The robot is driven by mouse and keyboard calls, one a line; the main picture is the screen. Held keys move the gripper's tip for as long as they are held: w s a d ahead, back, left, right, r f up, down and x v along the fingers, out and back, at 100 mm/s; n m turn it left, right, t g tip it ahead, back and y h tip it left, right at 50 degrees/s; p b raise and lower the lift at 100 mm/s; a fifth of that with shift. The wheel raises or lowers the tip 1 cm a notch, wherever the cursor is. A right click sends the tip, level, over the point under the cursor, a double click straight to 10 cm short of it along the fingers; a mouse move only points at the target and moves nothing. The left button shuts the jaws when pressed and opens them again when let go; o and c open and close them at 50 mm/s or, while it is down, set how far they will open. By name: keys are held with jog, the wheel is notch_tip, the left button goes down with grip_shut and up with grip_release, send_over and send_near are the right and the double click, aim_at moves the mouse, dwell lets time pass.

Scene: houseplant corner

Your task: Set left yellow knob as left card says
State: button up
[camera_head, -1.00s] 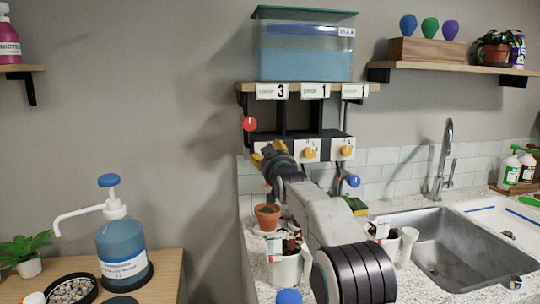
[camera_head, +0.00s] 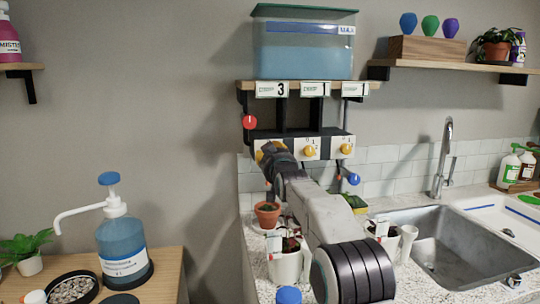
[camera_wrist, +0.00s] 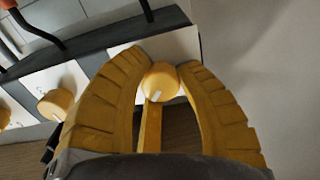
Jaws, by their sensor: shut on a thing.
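The left card (camera_head: 271,90) reads 3 and hangs at the front edge of the tank shelf. My gripper (camera_head: 268,152) reaches the left panel below it and covers the left yellow knob in the head view. In the wrist view the left yellow knob (camera_wrist: 160,82), with a white pointer mark, sits between the yellow fingertips of my gripper (camera_wrist: 160,70), which are closed on it. The dial's numbers are mostly hidden. The middle yellow knob (camera_head: 309,151) and the right yellow knob (camera_head: 346,149) stand on their own white plates.
A red round handle (camera_head: 249,123) hangs left of the panel, and a blue one (camera_head: 353,180) hangs right below it. Potted plants (camera_head: 268,213) stand on the counter under my arm. The sink (camera_head: 450,250) lies to the right.

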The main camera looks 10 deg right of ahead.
grip_shut()
jog(key=shift+f+m, duration=0.1)
jog(key=shift+m, duration=0.3)
jog(key=m, duration=0.2)
jog(key=shift+m, duration=0.3)
jog(key=m, duration=0.8)
jog(key=shift+a, duration=0.1)
jog(key=shift+m, duration=1.8)
jog(key=o, duration=1.1)
grip_release()
jog(key=shift+c, duration=0.2)
